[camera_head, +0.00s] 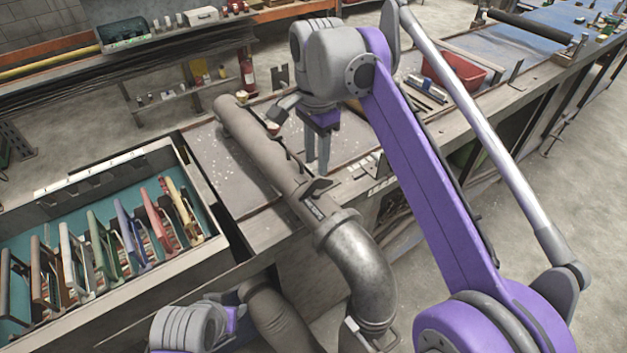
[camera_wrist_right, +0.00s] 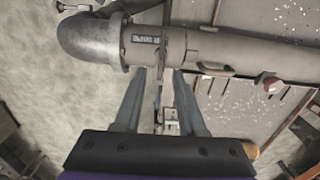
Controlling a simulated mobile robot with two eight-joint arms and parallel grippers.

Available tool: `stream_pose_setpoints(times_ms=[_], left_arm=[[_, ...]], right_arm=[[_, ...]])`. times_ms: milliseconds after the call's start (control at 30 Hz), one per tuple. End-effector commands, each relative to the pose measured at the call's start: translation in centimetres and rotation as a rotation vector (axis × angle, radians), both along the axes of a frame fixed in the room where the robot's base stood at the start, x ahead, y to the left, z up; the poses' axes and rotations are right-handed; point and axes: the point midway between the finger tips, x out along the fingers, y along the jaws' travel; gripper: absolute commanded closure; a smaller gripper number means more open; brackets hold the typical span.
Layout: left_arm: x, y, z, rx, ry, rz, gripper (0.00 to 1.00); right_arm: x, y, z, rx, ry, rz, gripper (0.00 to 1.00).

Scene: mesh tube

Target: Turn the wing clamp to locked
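A grey tube (camera_head: 262,150) runs diagonally over the bench and ends in a darker metal elbow (camera_head: 362,262). A flat dark wing (camera_head: 317,188), apparently the wing clamp, sticks out from the tube near the elbow. In the right wrist view the wing (camera_wrist_right: 160,88) shows edge-on as a thin strip beside the tube. My right gripper (camera_head: 317,168) is open and points down beside the tube. In the right wrist view its fingers (camera_wrist_right: 160,72) stand either side of the strip, with gaps on both sides. My left gripper is not in view, only part of that arm.
An open tray (camera_head: 205,178) with several coloured clamp-like tools stands to the left. A red bin (camera_head: 455,72) sits on the bench behind my right arm. Another handle with a reddish knob (camera_wrist_right: 272,84) lies further along the tube. Bare floor shows at the right.

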Motion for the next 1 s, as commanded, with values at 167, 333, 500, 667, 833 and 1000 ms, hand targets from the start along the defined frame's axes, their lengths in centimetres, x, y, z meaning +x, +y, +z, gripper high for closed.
stream_pose_setpoints(times_ms=[167, 333, 500, 667, 833, 1000], left_arm=[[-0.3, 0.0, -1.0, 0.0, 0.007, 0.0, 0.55], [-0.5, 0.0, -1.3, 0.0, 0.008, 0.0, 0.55], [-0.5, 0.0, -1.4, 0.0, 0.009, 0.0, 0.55], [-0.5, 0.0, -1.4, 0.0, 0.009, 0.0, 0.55], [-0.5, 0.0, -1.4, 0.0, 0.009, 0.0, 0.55], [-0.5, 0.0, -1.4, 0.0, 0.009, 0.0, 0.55]], right_arm=[[-0.1, 0.0, -3.8, -0.001, 0.001, 0.001, 0.6], [0.0, 0.0, -6.0, 0.0, 0.0, 0.001, 0.6], [0.0, 0.0, -6.9, 0.0, 0.0, 0.001, 0.6], [0.0, 0.0, -7.0, 0.0, -0.001, 0.001, 0.6], [0.0, 0.0, -7.0, 0.001, -0.001, 0.001, 0.71], [0.0, 0.0, -7.0, 0.001, -0.001, 0.001, 1.0]])
